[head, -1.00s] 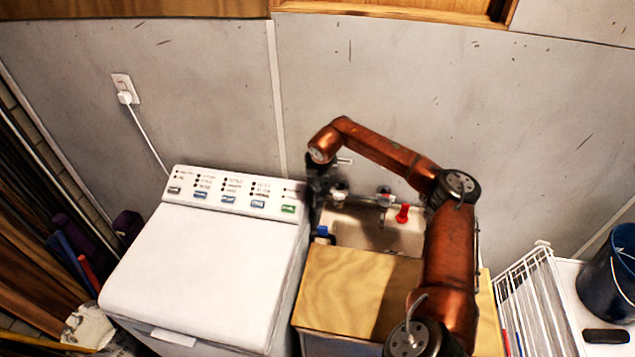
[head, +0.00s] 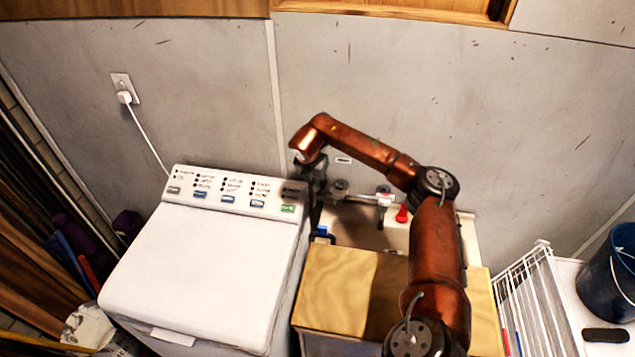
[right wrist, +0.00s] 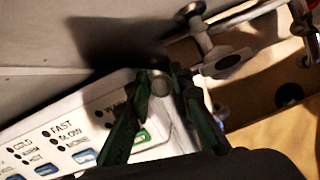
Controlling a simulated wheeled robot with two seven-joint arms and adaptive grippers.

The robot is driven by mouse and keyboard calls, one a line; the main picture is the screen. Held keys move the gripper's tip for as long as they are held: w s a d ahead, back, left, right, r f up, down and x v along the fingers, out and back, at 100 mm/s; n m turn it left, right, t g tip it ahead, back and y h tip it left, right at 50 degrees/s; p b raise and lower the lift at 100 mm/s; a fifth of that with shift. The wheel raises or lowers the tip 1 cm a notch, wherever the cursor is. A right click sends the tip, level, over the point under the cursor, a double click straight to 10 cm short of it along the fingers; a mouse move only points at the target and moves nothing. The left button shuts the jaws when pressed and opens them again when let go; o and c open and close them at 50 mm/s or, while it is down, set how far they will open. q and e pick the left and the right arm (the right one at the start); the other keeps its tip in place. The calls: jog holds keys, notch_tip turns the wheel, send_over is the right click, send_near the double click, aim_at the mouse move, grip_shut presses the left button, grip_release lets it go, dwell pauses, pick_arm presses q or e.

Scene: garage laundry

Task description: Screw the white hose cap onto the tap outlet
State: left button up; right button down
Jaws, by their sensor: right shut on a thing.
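My right gripper (head: 317,188) is beside the washer's back right corner, just left of the tap (head: 341,188) on the wall. In the right wrist view its dark green fingers (right wrist: 160,88) are closed around a small, round, pale grey piece, which I take for the white hose cap (right wrist: 159,84). The fingers hide its sides, and it cannot be made out in the head view. The tap in the right wrist view (right wrist: 202,40) is up and right of the fingertips, apart from them. I cannot clearly make out its outlet opening. My left gripper is out of view.
The white washer (head: 200,265) stands left, its control panel under my right gripper. A sink (head: 365,234) with a wooden board (head: 345,285) in front lies right of it. A red piece (head: 402,213) is at the sink's back. A white wire rack (head: 530,300) stands right.

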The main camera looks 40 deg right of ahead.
jog(key=shift+w+a+m+g, duration=0.1)
jog(key=shift+a+m+g, duration=0.1)
jog(key=shift+m, duration=0.4)
jog(key=shift+w+a+m+g, duration=0.1)
jog(key=shift+m+g, duration=0.1)
jog(key=shift+m, duration=0.4)
jog(key=m+g, duration=0.1)
jog(key=m, duration=0.2)
jog(key=shift+d+h, duration=0.1)
jog(key=shift+h, duration=0.2)
jog(key=c, duration=1.8)
grip_release()
jog(key=shift+o, duration=0.9)
jog(key=shift+s+d, duration=0.1)
jog(key=v, duration=1.2)
jog(key=shift+d, duration=0.1)
jog(key=shift+s+d+r+b+x, duration=0.1)
jog(key=shift+d+b+x, duration=0.25)
jog(key=shift+x, duration=1)
jog(key=shift+s+d+r+b+x, duration=0.15)
jog(key=shift+b+x, duration=0.35)
jog(key=shift+x, duration=0.8)
jog(key=shift+w+d+r+b+x, duration=0.1)
jog(key=shift+d+b+x, duration=0.3)
jog(key=shift+x, duration=0.95)
jog(key=shift+o, duration=0.2)
jog(key=shift+a, duration=0.1)
